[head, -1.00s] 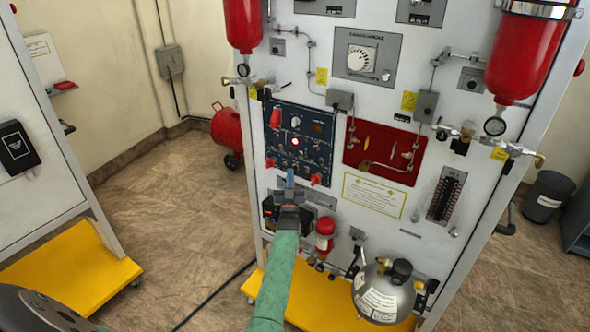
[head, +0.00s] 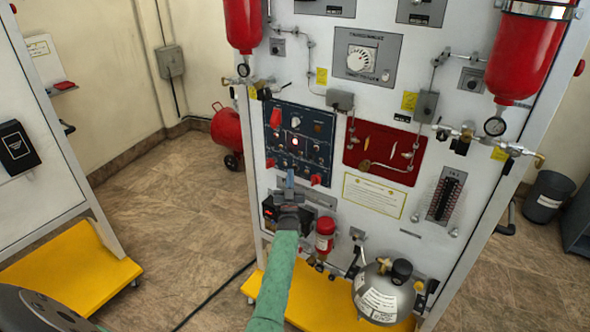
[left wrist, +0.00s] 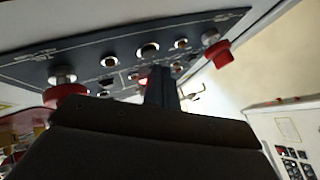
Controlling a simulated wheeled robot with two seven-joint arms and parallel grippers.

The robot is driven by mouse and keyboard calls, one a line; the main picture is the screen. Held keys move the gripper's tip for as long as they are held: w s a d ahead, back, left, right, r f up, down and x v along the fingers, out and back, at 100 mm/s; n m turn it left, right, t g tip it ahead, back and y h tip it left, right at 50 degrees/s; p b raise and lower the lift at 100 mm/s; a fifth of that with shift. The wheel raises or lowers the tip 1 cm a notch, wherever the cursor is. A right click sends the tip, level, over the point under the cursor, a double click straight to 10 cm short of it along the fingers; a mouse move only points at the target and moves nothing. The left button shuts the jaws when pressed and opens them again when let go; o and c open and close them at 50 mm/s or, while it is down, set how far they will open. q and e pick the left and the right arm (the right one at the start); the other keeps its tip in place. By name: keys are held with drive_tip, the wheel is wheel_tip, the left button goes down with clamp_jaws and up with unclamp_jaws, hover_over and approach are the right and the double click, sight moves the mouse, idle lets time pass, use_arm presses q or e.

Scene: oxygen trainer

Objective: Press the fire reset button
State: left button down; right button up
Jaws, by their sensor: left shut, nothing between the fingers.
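A dark blue control panel (head: 318,153) with knobs, several small buttons and red switch covers is set in the white trainer board. A lit red button (head: 294,141) glows near its left middle; I cannot read any label to tell which one is the fire reset button. My left gripper (head: 290,178) is shut and empty, its fingers pointing up in front of the panel's lower edge. In the left wrist view the panel (left wrist: 95,60) shows at a steep slant, and the shut fingers (left wrist: 160,75) overlap it near a red glow. I cannot tell whether they touch it.
A red panel (head: 360,158) sits right of the blue one. A red-topped filter (head: 325,232) and a steel tank (head: 384,290) are below, by the yellow base (head: 320,302). Red cylinders (head: 242,25) hang above.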

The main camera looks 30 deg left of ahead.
idle(0.6)
use_arm(q)
drive_tip(key=shift+w, duration=0.1)
drive_tip(key=shift+w+b, duration=0.3)
drive_tip(key=shift+b, duration=0.1)
drive_tip(key=shift+w+d+b, duration=0.1)
drive_tip(key=shift+w+b, duration=0.2)
drive_tip(key=shift+w, duration=0.05)
idle(0.5)
idle(0.5)
drive_tip(key=shift+s+p, duration=0.3)
drive_tip(key=shift+s, duration=0.45)
drive_tip(key=shift+s, duration=0.1)
